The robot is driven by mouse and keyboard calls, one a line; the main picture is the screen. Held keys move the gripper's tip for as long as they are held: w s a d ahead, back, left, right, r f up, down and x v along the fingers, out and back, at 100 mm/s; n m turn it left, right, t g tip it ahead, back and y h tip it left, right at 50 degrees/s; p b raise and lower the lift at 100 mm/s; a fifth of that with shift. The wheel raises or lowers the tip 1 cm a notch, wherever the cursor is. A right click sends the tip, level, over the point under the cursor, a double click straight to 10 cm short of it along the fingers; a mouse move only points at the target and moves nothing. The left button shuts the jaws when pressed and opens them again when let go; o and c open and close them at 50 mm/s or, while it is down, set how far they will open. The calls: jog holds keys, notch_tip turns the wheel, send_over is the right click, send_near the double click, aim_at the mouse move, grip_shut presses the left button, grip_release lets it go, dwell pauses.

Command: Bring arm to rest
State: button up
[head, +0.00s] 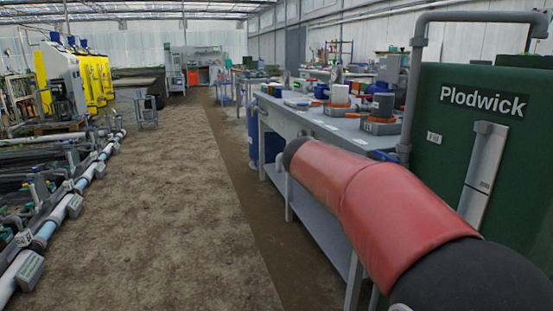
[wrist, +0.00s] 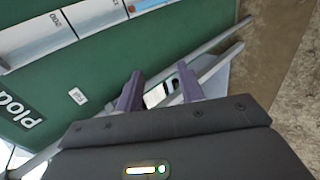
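My gripper (wrist: 160,78) shows in the wrist view with its two purple fingers spread apart. I see nothing held between them; a grey bar and a small white item show in the background behind the gap. My red and black arm crosses the lower right of the head view, in front of the bench and the green unit. My gripper cannot be made out in the head view. The green unit (head: 460,130), marked "Plodwick", stands at the right; its green face (wrist: 100,55) fills the left of the wrist view.
A grey workbench (head: 325,128) bearing pumps and fittings runs along the right, with a blue drum (head: 252,135) by its far end. Pipes (head: 70,205) with grey boxes line the left, with yellow tanks (head: 88,75) behind. The dirt aisle (head: 160,190) between is clear.

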jog(key=s+a+f+m+y+p, duration=0.1)
jog(key=s+f+y, duration=0.1)
jog(key=s, duration=0.6)
jog(key=s+a+f+m+t+y+p, duration=0.1)
jog(key=s+a+f+y, duration=0.1)
jog(key=s, duration=0.7)
jog(key=s+a+f+m+t+y+p, duration=0.1)
jog(key=s+f+y, duration=0.3)
jog(key=s, duration=0.5)
jog(key=shift+a+f+y+p, duration=0.2)
jog(key=shift+a+y+p, duration=0.2)
jog(key=shift+y, duration=0.5)
